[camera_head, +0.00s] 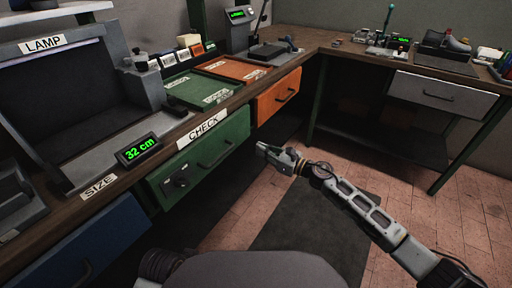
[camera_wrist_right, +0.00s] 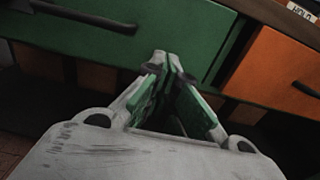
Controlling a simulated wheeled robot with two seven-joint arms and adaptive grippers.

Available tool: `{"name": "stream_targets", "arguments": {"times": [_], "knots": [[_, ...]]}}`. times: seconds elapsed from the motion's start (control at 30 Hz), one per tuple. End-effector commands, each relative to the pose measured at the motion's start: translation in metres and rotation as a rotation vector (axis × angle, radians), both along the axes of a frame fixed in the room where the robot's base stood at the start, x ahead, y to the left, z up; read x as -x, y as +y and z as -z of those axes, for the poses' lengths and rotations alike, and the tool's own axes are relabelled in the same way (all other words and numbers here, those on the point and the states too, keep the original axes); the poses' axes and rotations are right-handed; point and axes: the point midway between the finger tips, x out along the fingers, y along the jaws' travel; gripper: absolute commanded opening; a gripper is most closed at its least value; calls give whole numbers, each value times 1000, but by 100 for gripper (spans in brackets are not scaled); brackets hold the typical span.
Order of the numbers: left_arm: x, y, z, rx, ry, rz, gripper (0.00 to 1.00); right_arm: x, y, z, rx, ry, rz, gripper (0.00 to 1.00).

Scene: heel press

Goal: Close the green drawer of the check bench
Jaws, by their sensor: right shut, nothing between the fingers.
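The green drawer (camera_head: 205,158) is in the bench front below the CHECK label (camera_head: 203,131), with a dark bar handle (camera_head: 215,153) and a dark knob-like fitting at its left. I cannot see a clear gap around its front, so how far it stands out is hard to tell. My right gripper (camera_head: 262,148) is shut and empty, just right of the drawer front. In the right wrist view its fingertips (camera_wrist_right: 168,58) point at the lower right part of the green front (camera_wrist_right: 190,30), right of the handle (camera_wrist_right: 85,14). Contact cannot be told. My left gripper is not in view.
An orange drawer (camera_head: 278,96) is right of the green one, and a blue drawer (camera_head: 80,250) is at the left. A side bench with a grey drawer (camera_head: 443,94) stands at the back right. A dark mat (camera_head: 310,225) lies on the tiled floor.

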Motion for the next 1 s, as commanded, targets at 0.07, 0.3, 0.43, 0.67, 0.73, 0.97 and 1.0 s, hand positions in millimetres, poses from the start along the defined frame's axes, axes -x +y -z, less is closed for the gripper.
{"name": "stream_targets", "arguments": {"times": [0.07, 0.3, 0.43, 0.67, 0.73, 0.97, 1.0], "knots": [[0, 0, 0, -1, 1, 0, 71, 6, -7, 0, 2, 1, -1, 0], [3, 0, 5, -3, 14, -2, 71, 16, -24, 1, 2, 1, 0, 0], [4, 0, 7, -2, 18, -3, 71, 19, -28, 0, 0, 0, -1, 0], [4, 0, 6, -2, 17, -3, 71, 21, -30, 0, 0, 0, -1, 0], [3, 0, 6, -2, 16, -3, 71, 21, -30, 0, 0, 0, -1, 0], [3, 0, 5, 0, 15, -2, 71, 20, -30, 0, 0, 0, -1, 0], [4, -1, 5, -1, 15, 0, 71, 20, -30, 0, 0, 0, -1, 0]]}}
